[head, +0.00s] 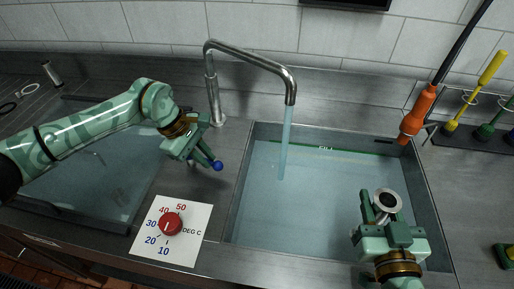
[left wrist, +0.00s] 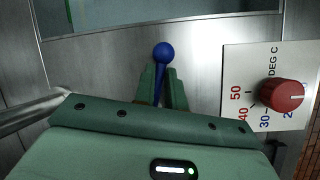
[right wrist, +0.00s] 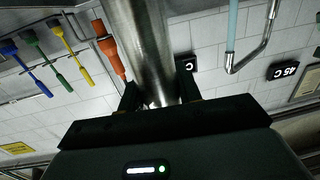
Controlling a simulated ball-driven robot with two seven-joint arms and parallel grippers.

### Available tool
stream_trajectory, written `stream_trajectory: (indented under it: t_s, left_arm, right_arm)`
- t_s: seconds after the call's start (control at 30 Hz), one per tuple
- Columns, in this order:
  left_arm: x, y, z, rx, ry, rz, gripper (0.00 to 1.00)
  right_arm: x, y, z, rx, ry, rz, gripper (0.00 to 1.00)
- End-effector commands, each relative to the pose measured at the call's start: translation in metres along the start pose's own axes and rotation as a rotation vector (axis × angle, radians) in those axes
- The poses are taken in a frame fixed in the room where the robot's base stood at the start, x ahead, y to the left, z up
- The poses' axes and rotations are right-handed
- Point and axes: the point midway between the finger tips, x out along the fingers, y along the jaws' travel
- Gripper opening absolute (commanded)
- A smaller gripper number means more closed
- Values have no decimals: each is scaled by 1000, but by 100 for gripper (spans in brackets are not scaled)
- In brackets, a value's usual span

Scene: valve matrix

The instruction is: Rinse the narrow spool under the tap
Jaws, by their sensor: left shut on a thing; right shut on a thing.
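The narrow spool (head: 387,201) is a shiny metal cylinder with a dark round opening. My right gripper (head: 380,212) is shut on it, over the right part of the filled basin. The spool also fills the middle of the right wrist view (right wrist: 140,45). The tap (head: 250,56) has a curved metal spout, and a stream of water (head: 286,145) falls from it into the basin. The spool is to the right of the stream and apart from it. My left gripper (head: 203,158) is shut on a blue-knobbed lever (left wrist: 163,52) left of the basin.
The right basin (head: 240,215) holds water, with a green fill line at its back. A red temperature dial (head: 170,223) sits on a white plate in front. An orange-handled hose (head: 416,115) and a rack of brushes (head: 475,92) stand at the right. Another water-filled basin (head: 100,180) is at the left.

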Motion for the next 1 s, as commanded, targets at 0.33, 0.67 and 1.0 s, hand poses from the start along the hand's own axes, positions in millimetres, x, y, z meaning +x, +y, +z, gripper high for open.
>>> stream_trajectory:
  t_s: [0.33, 0.67, 1.0]
  left_arm:
    - [2, -2, 3, 5, -8, -7, 32]
    - [-2, -1, 1, 2, -3, -3, 34]
    - [-69, 1, 2, 4, -1, 0, 34]
  right_arm:
    - [0, 0, 0, 0, 1, 0, 6]
    - [0, 0, -1, 0, 2, 0, 6]
    - [-1, 0, -12, 0, 7, 0, 6]
